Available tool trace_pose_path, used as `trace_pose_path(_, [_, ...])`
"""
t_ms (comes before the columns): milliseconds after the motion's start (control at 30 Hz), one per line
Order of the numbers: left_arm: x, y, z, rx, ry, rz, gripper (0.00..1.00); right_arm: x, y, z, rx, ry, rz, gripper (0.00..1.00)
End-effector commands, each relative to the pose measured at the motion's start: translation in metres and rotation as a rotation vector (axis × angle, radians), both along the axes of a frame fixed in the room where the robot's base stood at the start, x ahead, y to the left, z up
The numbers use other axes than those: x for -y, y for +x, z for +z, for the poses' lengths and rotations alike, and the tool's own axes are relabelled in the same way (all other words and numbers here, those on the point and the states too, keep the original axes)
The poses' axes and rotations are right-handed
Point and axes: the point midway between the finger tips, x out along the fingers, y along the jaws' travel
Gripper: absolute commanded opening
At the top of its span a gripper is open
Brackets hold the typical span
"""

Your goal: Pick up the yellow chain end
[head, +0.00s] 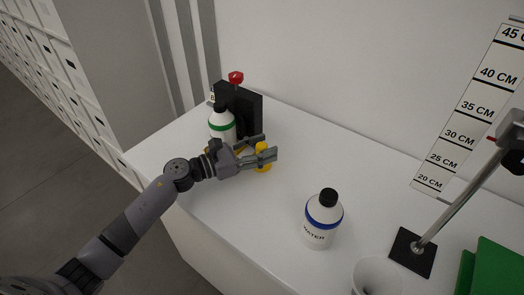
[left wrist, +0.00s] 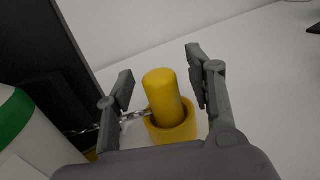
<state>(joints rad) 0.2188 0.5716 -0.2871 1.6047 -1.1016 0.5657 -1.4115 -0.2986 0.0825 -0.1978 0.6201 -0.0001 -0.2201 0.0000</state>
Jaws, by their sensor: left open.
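The yellow chain end (left wrist: 162,92) is a cylinder standing in a wider yellow holder (left wrist: 180,132) in the left wrist view. A metal chain (left wrist: 84,130) runs left from near it, its far part hidden. In the head view, the yellow piece (head: 262,162) is partly covered by my left gripper (head: 268,147). My left gripper is open, one finger on either side of the cylinder in the left wrist view (left wrist: 160,72), with visible gaps and nothing gripped. My right gripper is not in view.
A white bottle with a green band (head: 221,126) and a black block (head: 250,106) with a red knob (head: 236,77) stand close behind. A water bottle (head: 322,220), white cup (head: 376,278), rod stand (head: 410,255) and green object (head: 497,270) are rightward. The white table (head: 215,230) is clear in front.

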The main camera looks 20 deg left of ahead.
Motion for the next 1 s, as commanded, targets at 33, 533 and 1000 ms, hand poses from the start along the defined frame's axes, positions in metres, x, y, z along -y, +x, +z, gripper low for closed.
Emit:
trace_pose_path(33, [0.001, 0.001, 0.0003, 0.001, 0.001, 0.0, 0.49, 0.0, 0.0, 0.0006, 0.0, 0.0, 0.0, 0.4])
trace_pose_path(533, [0.0007, 0.0005, -0.0004, 0.0, 0.0, 0.0, 0.28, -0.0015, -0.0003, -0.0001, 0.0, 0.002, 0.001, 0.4])
trace_pose_path(1000, [0.0006, 0.0005, -0.0004, 0.0, 0.0, 0.0, 0.0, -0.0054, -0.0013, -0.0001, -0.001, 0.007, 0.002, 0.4])
